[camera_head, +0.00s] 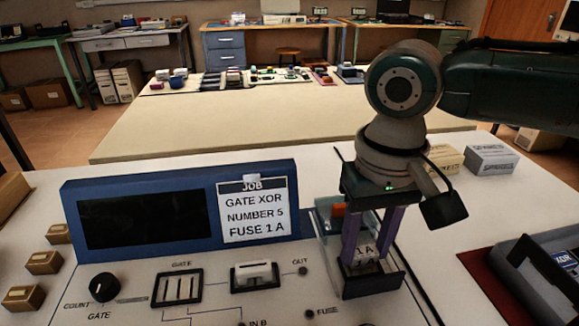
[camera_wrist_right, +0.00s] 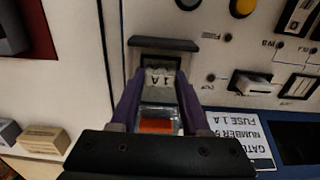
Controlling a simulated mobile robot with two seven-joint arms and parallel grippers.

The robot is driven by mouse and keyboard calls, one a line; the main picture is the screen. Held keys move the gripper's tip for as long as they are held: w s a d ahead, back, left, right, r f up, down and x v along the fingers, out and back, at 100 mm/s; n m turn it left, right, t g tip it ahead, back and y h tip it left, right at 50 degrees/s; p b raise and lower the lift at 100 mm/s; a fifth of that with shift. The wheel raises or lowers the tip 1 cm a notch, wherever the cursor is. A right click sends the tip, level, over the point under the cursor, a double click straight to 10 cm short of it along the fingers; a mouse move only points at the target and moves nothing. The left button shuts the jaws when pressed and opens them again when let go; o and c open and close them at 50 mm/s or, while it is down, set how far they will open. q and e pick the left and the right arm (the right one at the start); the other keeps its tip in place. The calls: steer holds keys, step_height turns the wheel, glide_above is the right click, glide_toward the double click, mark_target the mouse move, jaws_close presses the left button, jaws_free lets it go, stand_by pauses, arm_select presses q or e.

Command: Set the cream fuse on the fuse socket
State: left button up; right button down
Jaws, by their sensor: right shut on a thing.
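My right gripper (camera_head: 367,240) is pointed down with its purple fingers shut on the cream fuse (camera_head: 367,254), which is marked 1 A. The fuse also shows between the fingers in the right wrist view (camera_wrist_right: 160,78). The black fuse socket (camera_head: 374,286) is on the white panel at the fuse's lower end. In the right wrist view the socket's dark rim (camera_wrist_right: 163,44) shows just beyond the fuse. The fingers hide part of both, and I cannot tell whether the fuse is fully seated. My left gripper is not in view.
A clear cover (camera_head: 325,225) with an orange part stands beside the right gripper. The blue display housing (camera_head: 180,208) carries a job card (camera_head: 253,210) reading FUSE 1 A. Small boxes (camera_head: 491,160) stand behind right. A dark tray (camera_head: 545,275) is at right.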

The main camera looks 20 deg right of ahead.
mark_target(364, 251)
steer(key=shift+f+b, duration=0.3)
steer(key=shift+f, duration=0.35)
steer(key=c, duration=0.7)
jaws_free()
steer(key=shift+r, duration=0.1)
step_height(364, 251, up, 4)
steer(key=p, duration=0.4)
steer(key=shift+f, duration=0.2)
step_height(364, 251, up, 7)
steer(key=p, duration=0.9)
steer(key=shift+r, duration=0.15)
